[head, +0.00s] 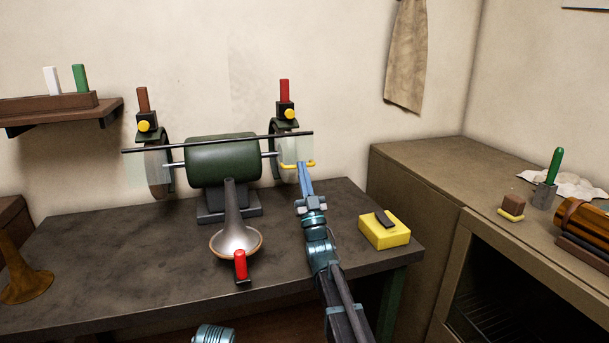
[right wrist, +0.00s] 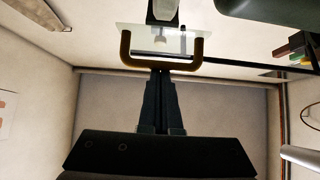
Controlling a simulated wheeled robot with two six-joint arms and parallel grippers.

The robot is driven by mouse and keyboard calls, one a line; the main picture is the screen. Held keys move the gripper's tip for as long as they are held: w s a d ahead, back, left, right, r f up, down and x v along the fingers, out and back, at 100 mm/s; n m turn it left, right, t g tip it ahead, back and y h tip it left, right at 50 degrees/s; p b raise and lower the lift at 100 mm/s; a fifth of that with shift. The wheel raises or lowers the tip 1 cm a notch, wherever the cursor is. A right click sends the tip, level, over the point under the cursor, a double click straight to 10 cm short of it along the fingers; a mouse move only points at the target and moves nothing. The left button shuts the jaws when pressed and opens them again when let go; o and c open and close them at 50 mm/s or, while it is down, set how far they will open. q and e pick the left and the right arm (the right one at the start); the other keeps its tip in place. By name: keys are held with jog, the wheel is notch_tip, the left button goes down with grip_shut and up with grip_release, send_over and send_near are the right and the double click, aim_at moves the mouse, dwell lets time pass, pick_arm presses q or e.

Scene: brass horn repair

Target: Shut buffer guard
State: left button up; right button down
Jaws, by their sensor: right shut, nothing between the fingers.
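The green buffer (head: 222,160) stands on the bench with a wheel at each end. A clear guard panel (head: 292,147) hangs in front of the right wheel, with a yellow U-shaped handle (head: 285,165) at its lower edge. In the right wrist view the handle (right wrist: 185,66) and the clear guard (right wrist: 135,37) are just beyond my fingertips. My right gripper (head: 304,168) is shut and empty, its tips at the handle; I cannot tell whether they touch. Another clear panel (head: 136,172) is by the left wheel. My left gripper is out of view.
A long dark bar (head: 215,142) runs across the buffer. A horn bell (head: 235,240) with a red-handled piece (head: 240,265) stands in front. A yellow block (head: 384,230) lies at the bench's right. A brass horn (head: 22,275) is at left. A cabinet (head: 430,185) stands right.

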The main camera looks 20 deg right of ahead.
jog(key=shift+w+f+b, duration=0.35)
jog(key=shift+w+f, duration=0.1)
jog(key=shift+w, duration=0.25)
dwell(0.4)
jog(key=s, duration=1.3)
jog(key=shift+s+d+f+b, duration=0.2)
jog(key=shift+f+b, duration=0.15)
jog(key=shift+b, duration=0.05)
